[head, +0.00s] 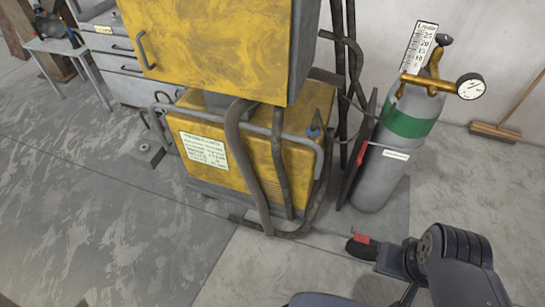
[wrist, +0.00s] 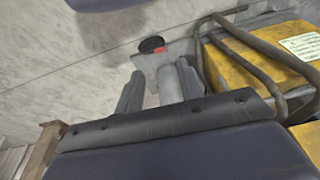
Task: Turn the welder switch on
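The welder (head: 250,150) is a yellow machine low on the floor in the head view, with a white label, a grey tube rail and dark hoses. In the wrist view part of its yellow body (wrist: 242,75) shows at the right. I cannot make out a switch on it in either view. My gripper (wrist: 161,72) shows in the wrist view with its two dark fingers spread, to the left of the welder. A grey shape shows between and beyond the fingers; I see no grip on it. My arm (head: 450,255) is at the lower right of the head view.
A yellow cabinet (head: 215,45) overhangs the welder. A grey-green gas cylinder (head: 395,150) with a gauge stands to the welder's right. Hoses (head: 262,175) hang over the welder's front. A broom (head: 495,132) leans at the wall.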

